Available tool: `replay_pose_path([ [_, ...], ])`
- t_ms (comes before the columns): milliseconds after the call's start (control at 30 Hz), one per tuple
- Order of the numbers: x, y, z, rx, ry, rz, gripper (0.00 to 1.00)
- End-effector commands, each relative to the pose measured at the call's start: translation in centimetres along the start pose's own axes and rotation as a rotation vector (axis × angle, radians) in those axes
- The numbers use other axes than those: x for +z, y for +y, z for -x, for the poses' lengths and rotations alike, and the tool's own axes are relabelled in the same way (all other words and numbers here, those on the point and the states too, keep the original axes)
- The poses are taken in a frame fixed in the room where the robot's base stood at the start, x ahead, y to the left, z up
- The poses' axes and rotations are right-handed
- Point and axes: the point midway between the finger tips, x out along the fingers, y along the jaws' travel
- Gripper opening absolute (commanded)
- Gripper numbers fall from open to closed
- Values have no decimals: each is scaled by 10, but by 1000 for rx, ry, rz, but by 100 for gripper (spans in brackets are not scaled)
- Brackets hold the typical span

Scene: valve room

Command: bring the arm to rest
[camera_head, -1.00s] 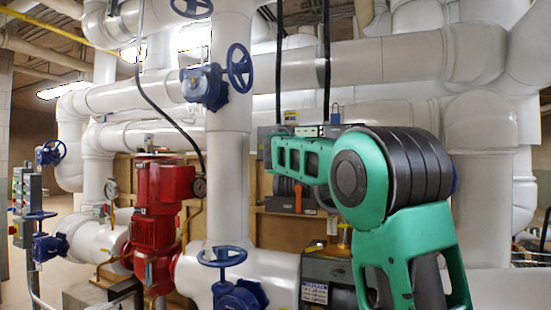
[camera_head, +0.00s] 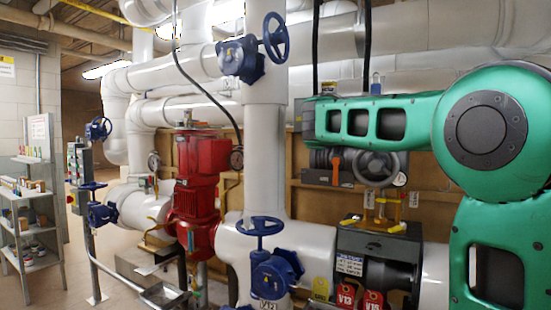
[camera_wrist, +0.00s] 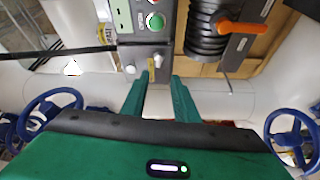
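My green arm (camera_head: 486,130) fills the right side of the head view, its elbow at the right edge and a link reaching left in front of the pipes. My gripper does not show clearly in the head view. In the wrist view my gripper (camera_wrist: 160,90) points away from the camera, with its two green fingers apart. The gap between them is empty, with a white pipe and a grey control box (camera_wrist: 146,55) behind. I see nothing held.
A red pump (camera_head: 196,190) and blue handwheel valves (camera_head: 260,227) stand among thick white pipes (camera_head: 264,150). Red tags (camera_head: 345,296) hang near a dark valve body. A grey shelf (camera_head: 28,225) with small items stands at far left. Bare floor shows at lower left.

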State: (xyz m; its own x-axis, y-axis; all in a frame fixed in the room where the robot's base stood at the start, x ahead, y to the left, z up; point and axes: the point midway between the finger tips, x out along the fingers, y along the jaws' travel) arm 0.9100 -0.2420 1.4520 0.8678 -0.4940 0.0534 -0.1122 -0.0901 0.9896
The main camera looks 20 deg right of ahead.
Motion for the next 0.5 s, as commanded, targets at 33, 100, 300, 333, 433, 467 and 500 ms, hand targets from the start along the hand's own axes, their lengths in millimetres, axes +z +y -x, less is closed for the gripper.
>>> replay_pose_path([
  [33, 0, 0, 0, 0, 0, 0, 27],
  [100, 0, 0, 0, -1, -1, -1, 27],
  [300, 29, -37, 10, -109, -31, -89, 27],
  [333, 38, -49, 14, -144, -43, -118, 27],
  [433, 72, -96, 34, -280, -100, -239, 27],
  [467, 82, -111, 43, -323, -122, -277, 27],
  [500, 95, -131, 54, -378, -153, -329, 27],
])
